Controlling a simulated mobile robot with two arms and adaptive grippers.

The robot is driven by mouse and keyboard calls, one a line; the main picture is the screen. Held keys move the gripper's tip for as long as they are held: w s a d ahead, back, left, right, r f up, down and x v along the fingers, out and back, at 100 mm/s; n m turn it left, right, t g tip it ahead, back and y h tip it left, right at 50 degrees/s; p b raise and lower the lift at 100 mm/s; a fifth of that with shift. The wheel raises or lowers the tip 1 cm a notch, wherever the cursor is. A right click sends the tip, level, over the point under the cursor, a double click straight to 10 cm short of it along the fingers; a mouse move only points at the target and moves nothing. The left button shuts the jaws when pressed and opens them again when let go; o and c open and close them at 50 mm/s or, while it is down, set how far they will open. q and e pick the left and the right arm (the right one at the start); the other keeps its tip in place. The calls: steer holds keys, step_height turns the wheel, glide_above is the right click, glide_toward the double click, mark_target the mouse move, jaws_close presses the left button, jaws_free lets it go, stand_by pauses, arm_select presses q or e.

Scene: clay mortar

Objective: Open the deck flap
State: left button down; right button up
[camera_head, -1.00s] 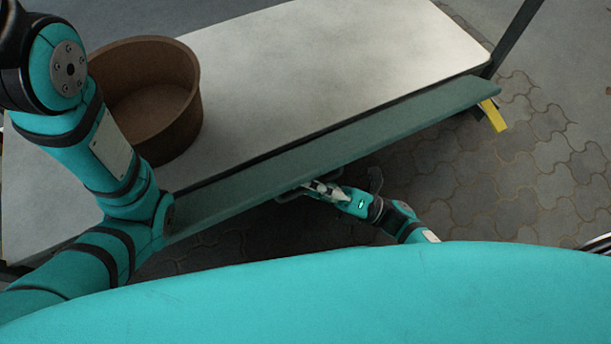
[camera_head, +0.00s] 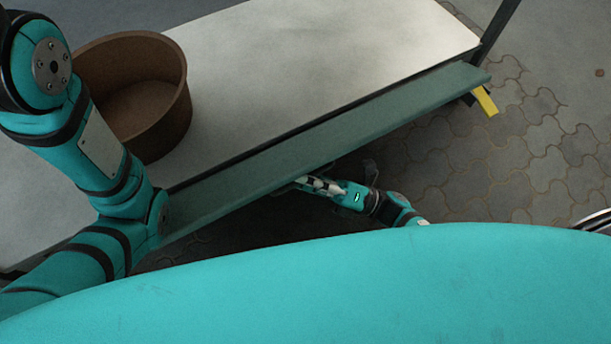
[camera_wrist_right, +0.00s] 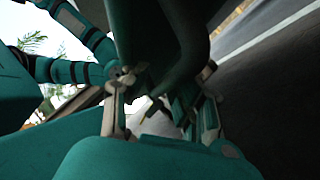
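The deck flap (camera_head: 330,145) is a long dark green panel along the near edge of the pale deck (camera_head: 320,50). It tilts down outward from that edge. My right gripper (camera_head: 308,184) is at the flap's lower near edge, around its middle; its tips are partly hidden there. In the right wrist view the two fingers (camera_wrist_right: 160,95) stand apart, with a dark green curved part (camera_wrist_right: 165,45) close in front and between them. I cannot tell whether they touch it. My left arm comes in at the left; its gripper is out of view.
A brown round tub (camera_head: 135,95) stands on the deck at the left, close behind my left arm. A yellow piece (camera_head: 486,101) sits below the flap's right end, near a dark post (camera_head: 500,30). Paved floor (camera_head: 480,160) lies open at the right.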

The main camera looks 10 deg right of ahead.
steer(key=v, duration=1.2)
steer(key=shift+c, duration=0.4)
